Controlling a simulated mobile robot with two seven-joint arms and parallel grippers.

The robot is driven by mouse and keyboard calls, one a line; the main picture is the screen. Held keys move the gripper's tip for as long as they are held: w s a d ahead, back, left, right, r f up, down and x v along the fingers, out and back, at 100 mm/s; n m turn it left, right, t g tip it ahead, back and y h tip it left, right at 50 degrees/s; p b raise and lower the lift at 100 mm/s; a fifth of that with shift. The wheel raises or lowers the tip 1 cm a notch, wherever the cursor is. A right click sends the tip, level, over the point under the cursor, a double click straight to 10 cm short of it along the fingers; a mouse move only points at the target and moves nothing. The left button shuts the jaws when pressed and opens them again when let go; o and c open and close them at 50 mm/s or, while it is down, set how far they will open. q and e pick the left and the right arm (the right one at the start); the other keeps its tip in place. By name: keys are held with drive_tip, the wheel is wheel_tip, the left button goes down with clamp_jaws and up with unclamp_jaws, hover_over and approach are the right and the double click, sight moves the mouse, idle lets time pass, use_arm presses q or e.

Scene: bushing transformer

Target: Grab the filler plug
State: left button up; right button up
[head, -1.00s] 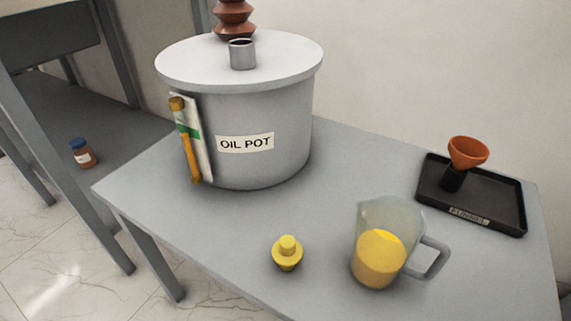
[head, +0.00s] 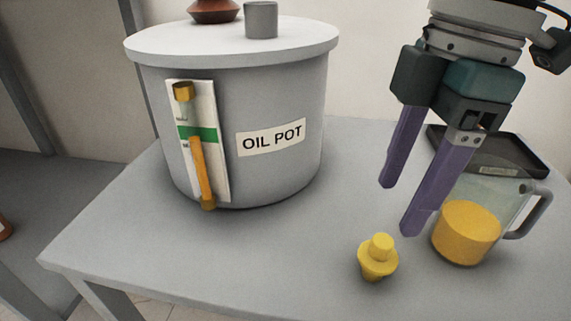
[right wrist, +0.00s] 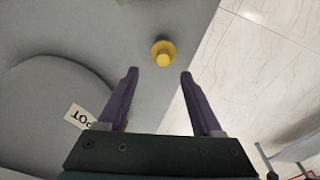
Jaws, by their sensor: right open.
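The yellow filler plug (head: 378,258) stands on the grey table near its front edge, in front of the jug. It also shows in the right wrist view (right wrist: 163,54), beyond and between my fingertips. My right gripper (head: 399,210) is open and empty, with its purple fingers pointing down above the table. In the head view it hangs above and just behind the plug, not touching it. The right wrist view also shows the open right gripper (right wrist: 158,73). My left gripper is not in view.
The grey oil pot (head: 240,90) stands at left with an open neck (head: 261,20) on its lid and a level gauge on its side. A jug of yellow oil (head: 466,232) stands right of the plug. A black tray (head: 500,152) lies behind the jug.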

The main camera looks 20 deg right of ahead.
sight(385, 241)
wheel_tip(385, 241, down, 4)
drive_tip(key=shift+s+f+b, duration=0.1)
drive_tip(key=shift+b, duration=1)
drive_tip(key=f+b, duration=0.2)
drive_tip(key=f, duration=0.1)
drive_tip(key=f+b, duration=0.2)
drive_tip(key=shift+s+a, duration=0.1)
drive_tip(key=shift+a, duration=0.3)
drive_tip(key=shift+r, duration=0.1)
drive_tip(key=c, duration=1)
drive_tip(key=shift+c, duration=0.2)
drive_tip(key=shift+r, duration=0.1)
